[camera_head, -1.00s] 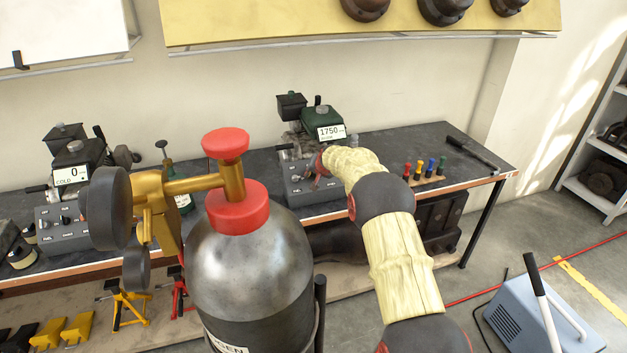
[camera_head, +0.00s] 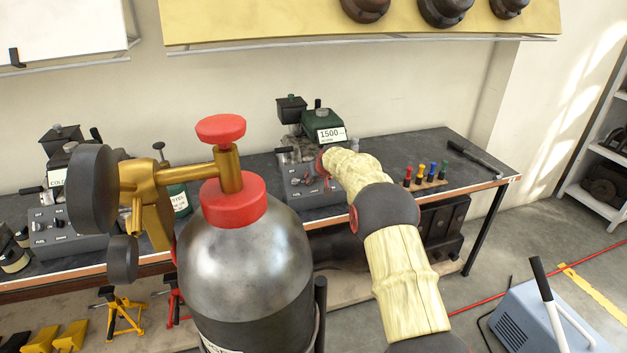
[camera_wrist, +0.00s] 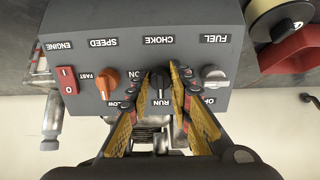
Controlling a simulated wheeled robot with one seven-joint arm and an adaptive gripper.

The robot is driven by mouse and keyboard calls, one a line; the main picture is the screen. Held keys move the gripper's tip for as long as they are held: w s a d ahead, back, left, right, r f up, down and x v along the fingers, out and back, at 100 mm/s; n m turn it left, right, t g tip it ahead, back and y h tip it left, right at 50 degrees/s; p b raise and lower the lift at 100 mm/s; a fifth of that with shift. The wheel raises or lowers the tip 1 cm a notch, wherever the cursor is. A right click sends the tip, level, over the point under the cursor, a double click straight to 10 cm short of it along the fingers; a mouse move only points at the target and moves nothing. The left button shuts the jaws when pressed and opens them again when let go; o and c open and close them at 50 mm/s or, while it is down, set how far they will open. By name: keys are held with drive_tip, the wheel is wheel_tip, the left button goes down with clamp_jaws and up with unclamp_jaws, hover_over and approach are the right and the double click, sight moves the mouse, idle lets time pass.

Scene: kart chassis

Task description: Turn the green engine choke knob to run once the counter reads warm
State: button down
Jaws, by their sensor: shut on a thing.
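The green engine (camera_head: 322,118) stands on the workbench, and its counter (camera_head: 331,135) reads 1500. The small word under the number is too blurred to be sure of. Its grey control box (camera_head: 299,188) sits in front of it; the box also shows upside down in the wrist view (camera_wrist: 130,60), with speed, choke and fuel labels. The black choke knob (camera_wrist: 158,86) is between the fingers of my gripper (camera_wrist: 163,90), which is shut on it. The RUN mark lies just below the knob in that view. In the head view my gripper (camera_head: 321,166) is at the box, mostly hidden by my wrist.
An orange speed knob (camera_wrist: 108,82), a red engine switch (camera_wrist: 67,80) and a light fuel knob (camera_wrist: 215,79) flank the choke. A grey gas bottle (camera_head: 245,260) with a brass valve blocks part of the bench. A second engine (camera_head: 65,150) stands at the left.

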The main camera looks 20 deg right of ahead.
idle(0.4)
drive_tip(key=c, duration=1.6)
unclamp_jaws()
drive_tip(key=v, duration=1.2)
